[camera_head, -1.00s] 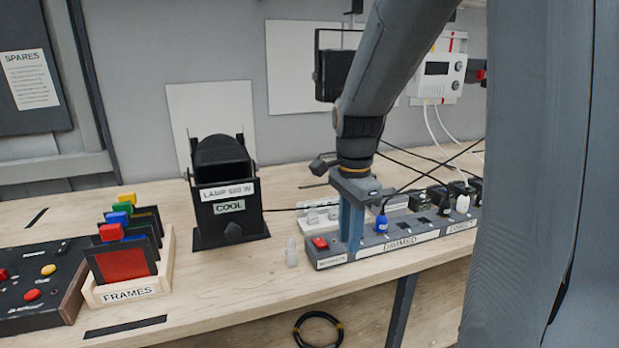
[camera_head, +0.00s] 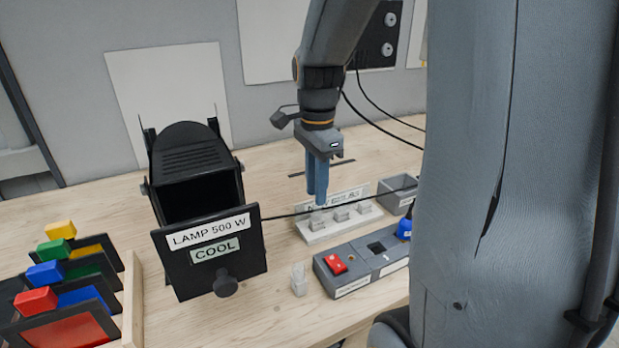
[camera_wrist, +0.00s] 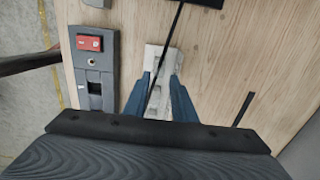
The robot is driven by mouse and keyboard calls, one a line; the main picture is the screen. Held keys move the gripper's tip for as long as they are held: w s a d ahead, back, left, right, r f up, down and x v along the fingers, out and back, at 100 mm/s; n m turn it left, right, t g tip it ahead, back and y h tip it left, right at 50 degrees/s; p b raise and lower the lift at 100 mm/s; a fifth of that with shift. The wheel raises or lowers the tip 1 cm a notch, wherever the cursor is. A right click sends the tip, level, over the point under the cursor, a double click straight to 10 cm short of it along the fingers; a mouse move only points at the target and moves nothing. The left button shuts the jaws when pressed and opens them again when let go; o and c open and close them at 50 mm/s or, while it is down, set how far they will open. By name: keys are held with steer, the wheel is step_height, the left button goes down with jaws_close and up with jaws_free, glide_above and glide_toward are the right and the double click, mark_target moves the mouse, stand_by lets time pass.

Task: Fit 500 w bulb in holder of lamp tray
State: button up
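The black lamp housing (camera_head: 195,160) stands left of centre, its front panel reading "LAMP 500 W" and "COOL", with a knob (camera_head: 225,285) below; a dark opening shows behind the panel. I cannot make out the bulb holder inside. A pale rack (camera_head: 315,235) holds several clear bulbs, with a partly hidden label behind them. My gripper (camera_head: 318,198) points down just above the rack's leftmost bulb (camera_head: 318,222). In the wrist view its blue fingers (camera_wrist: 160,82) are apart over the pale rack; no bulb is clearly held between them.
A single clear bulb or glass piece (camera_head: 299,280) stands on the bench beside the power strip (camera_head: 350,284) with its red switch. A grey bin (camera_head: 397,203) sits right of the rack. A black cable crosses near my fingers. Coloured frames (camera_head: 62,270) stand at left.

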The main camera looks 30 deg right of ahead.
mark_target(317, 213)
step_height(317, 213, down, 7)
steer(key=shift+s+f+p, duration=0.1)
steer(key=shift+f+p, duration=0.05)
steer(key=shift+p, duration=0.4)
steer(key=shift+d, duration=0.1)
jaws_close()
steer(key=shift+c, duration=2.2)
jaws_free()
jaws_close()
steer(key=shift+r+p, duration=1.85)
steer(key=shift+r, duration=0.15)
steer(key=shift+r, duration=0.15)
